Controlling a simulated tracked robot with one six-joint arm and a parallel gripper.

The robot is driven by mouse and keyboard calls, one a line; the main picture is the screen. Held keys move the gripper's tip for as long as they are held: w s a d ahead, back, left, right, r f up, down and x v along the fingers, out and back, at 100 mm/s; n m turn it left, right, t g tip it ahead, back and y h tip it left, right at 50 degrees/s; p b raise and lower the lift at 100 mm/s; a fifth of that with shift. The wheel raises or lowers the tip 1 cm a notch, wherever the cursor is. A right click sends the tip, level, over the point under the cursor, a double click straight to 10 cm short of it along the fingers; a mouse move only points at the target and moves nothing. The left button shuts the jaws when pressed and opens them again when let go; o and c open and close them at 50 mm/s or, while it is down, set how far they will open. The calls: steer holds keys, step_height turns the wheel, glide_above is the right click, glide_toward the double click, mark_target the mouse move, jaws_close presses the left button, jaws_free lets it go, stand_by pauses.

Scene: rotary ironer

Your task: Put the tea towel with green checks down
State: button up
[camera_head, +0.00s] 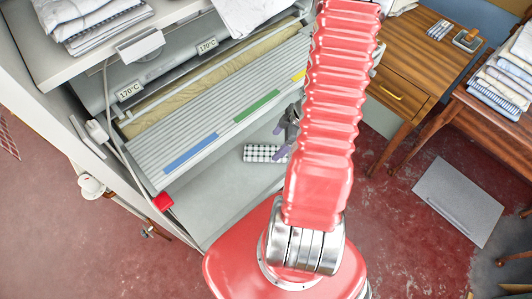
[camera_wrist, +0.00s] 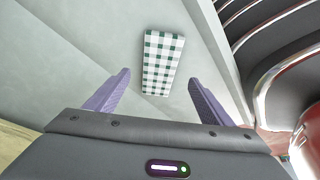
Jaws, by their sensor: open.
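The tea towel with green checks (camera_wrist: 161,62) lies folded flat on a pale grey surface, a narrow rectangle in the wrist view. In the head view the checked towel (camera_head: 264,153) lies on the lower shelf of the ironer (camera_head: 215,185), close to my gripper. My gripper (camera_wrist: 157,88) is open, its two purple fingers spread to either side below the towel in the wrist view. Nothing is between the fingers at their tips, and the towel lies beyond them. In the head view my gripper (camera_head: 281,138) is partly hidden behind my red arm.
Above the shelf is the ironer's slatted board (camera_head: 225,115) with blue, green and yellow strips. Folded linen (camera_head: 95,22) lies on top of the ironer. A wooden desk (camera_head: 415,60) and a table with a towel stack (camera_head: 503,80) stand right. A grey mat (camera_head: 458,200) lies on the red floor.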

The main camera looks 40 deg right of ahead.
mark_target(269, 153)
steer(key=shift+w+a+f, duration=0.15)
steer(key=shift+f, duration=0.4)
steer(key=shift+f, duration=0.15)
steer(key=shift+x, duration=2.5)
steer(key=shift+c, duration=0.4)
steer(key=c, duration=1.1)
steer(key=shift+c, duration=0.2)
steer(key=shift+r, duration=1.85)
steer(key=s+d, duration=1.2)
steer(key=d, duration=0.1)
steer(key=shift+s, duration=0.2)
